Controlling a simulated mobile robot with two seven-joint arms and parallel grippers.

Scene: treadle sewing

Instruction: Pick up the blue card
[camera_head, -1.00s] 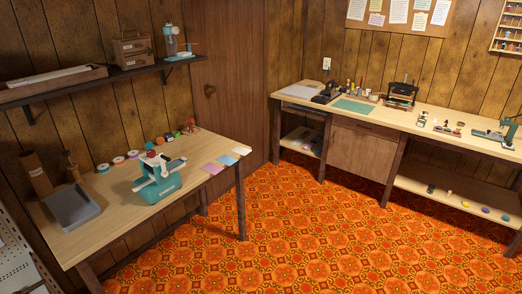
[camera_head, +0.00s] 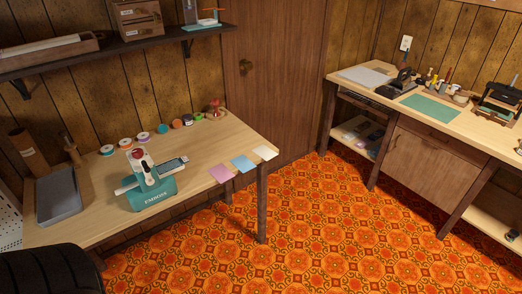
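The blue card (camera_head: 243,163) lies flat on the left wooden table (camera_head: 100,222), near its right front edge. A pink card (camera_head: 220,173) lies to its left and a cream card (camera_head: 265,152) to its right. Neither of my grippers shows in the head view.
A teal machine (camera_head: 152,190) stands on the table left of the cards. Spools line the table's back, and a grey tray (camera_head: 59,197) is at the left. A dark wheel-like shape (camera_head: 45,272) fills the lower left corner. The orange patterned floor (camera_head: 290,235) is clear.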

